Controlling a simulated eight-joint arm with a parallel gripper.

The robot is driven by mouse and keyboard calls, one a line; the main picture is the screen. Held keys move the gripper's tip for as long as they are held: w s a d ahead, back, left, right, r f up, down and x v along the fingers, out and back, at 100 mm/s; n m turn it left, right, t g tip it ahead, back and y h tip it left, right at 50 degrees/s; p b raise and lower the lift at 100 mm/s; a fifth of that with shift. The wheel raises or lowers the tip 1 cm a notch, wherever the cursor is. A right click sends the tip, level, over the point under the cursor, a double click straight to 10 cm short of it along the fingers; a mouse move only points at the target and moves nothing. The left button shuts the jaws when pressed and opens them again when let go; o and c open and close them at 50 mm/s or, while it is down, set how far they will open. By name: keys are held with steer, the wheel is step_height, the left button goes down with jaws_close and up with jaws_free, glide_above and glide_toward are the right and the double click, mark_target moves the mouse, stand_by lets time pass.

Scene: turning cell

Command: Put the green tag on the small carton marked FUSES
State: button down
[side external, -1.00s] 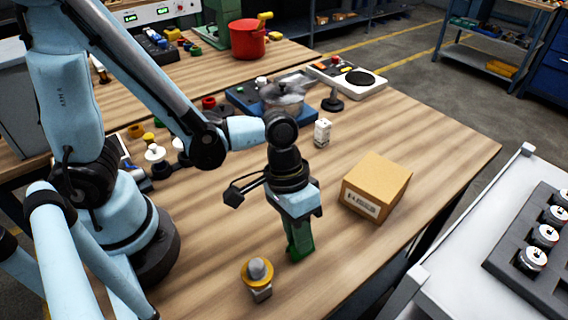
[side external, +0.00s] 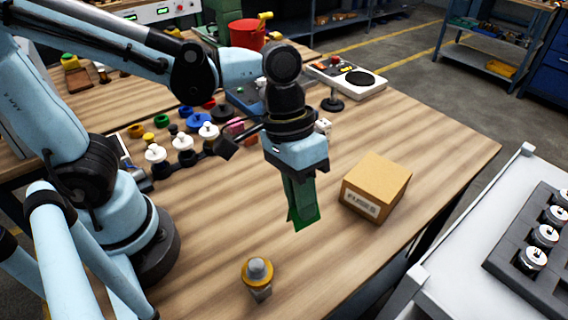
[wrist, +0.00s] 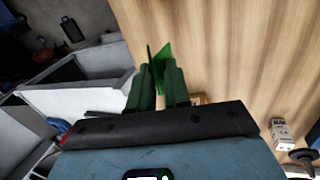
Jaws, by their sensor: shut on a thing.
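My gripper (side external: 301,205) has dark green fingers and is shut on the green tag (side external: 309,220), a thin flat bright green piece at the fingertips. In the wrist view the tag (wrist: 161,58) stands out past the fingertips of my gripper (wrist: 158,70). The gripper hangs above the table, to the left of the small carton in the side view. The carton (side external: 378,180) is a closed brown box on the table, with a pale FUSES label on its front side. The tag appears apart from it. In the wrist view the carton is mostly hidden behind the gripper body.
A grey knob with a yellow ring on a small block (side external: 258,275) stands at the front. Several coloured knobs (side external: 185,140) stand behind left. A white device with a black disc (side external: 358,80) is at the back. The table (side external: 450,150) is clear right of the carton.

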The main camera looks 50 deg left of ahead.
steer(key=w+d+r+n+y, duration=0.1)
steer(key=w+d+r, duration=0.6)
steer(key=w+r, duration=0.25)
glide_above(380, 175)
steer(key=f, duration=0.7)
steer(key=shift+a+f, duration=0.4)
steer(key=shift+a+x, duration=0.2)
steer(key=shift+x, duration=0.75)
steer(key=shift+a+x, duration=0.2)
steer(key=shift+x, duration=0.7)
steer(key=shift+f, duration=0.15)
steer(key=c, duration=1.5)
jaws_free()
steer(key=o, duration=0.4)
